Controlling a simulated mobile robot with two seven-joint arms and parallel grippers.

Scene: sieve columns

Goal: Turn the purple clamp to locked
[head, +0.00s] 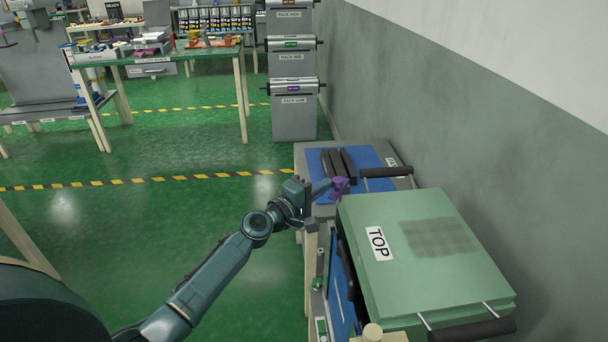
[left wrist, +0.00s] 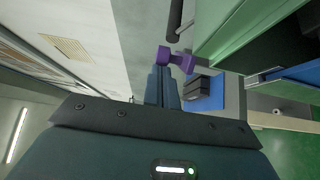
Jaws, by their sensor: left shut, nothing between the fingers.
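The purple clamp (head: 340,184) is a small lever by the far left corner of the green box marked TOP (head: 408,250). In the left wrist view the purple clamp (left wrist: 176,59) shows just beyond my fingertips, beside the box's green wall (left wrist: 228,35). My left gripper (head: 328,186) is shut and empty, with its tips right at the clamp's left side. In the left wrist view the left gripper (left wrist: 162,72) has its fingers together. I cannot tell whether they touch the clamp. My right gripper is not in view.
A black bar handle (head: 387,172) runs along the box's far side, and another (head: 472,331) along its near side. Dark blocks (head: 338,162) lie on a blue mat behind the clamp. A grey wall stands at the right. Green floor at the left is open.

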